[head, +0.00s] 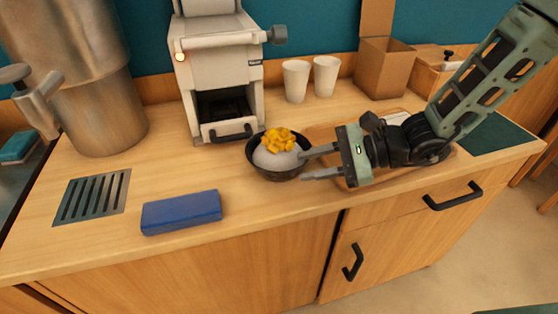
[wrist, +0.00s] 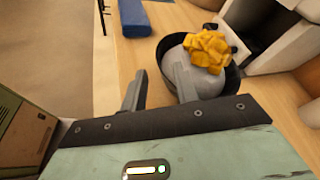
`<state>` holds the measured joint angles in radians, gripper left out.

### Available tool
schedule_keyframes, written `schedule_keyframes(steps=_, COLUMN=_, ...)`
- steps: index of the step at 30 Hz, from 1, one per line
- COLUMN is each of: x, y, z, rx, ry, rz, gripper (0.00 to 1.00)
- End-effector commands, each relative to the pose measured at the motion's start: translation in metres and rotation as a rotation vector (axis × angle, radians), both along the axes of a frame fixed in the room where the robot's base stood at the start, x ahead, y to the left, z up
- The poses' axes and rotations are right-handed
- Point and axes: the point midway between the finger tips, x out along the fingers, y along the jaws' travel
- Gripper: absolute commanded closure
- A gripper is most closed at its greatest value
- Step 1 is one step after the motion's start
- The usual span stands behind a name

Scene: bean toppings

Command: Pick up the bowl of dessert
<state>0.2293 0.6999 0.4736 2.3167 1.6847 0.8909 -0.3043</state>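The bowl of dessert is a dark bowl (head: 277,173) with a pale grey-white mound (head: 272,157) and yellow-orange pieces (head: 279,140) on top. It stands upright on the counter in front of the white machine. My gripper (head: 306,164) is just right of the bowl, open, with its fingers pointing left. In the wrist view, one finger of my gripper (wrist: 158,88) overlaps the near rim of the bowl (wrist: 231,83), and the other finger is apart from it over the counter. I cannot tell whether the overlapping finger touches the bowl. Nothing is held.
A white machine (head: 217,68) stands behind the bowl. Two white cups (head: 296,82) and a cardboard box (head: 383,68) are at the back. A blue block (head: 181,212) and a metal grate (head: 92,196) lie to the left. A wooden board (head: 318,133) lies under my gripper.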

Motion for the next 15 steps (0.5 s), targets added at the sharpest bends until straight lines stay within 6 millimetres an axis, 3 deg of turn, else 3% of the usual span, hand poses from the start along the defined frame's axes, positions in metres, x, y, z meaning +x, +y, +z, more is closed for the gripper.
schedule_keyframes(steps=9, x=0.001, y=0.041, z=-0.014, rx=0.001, ry=0.0, rz=0.004, gripper=0.7)
schedule_keyframes(steps=15, x=0.002, y=0.047, z=-0.016, rx=-0.001, ry=0.0, rz=0.002, gripper=0.7)
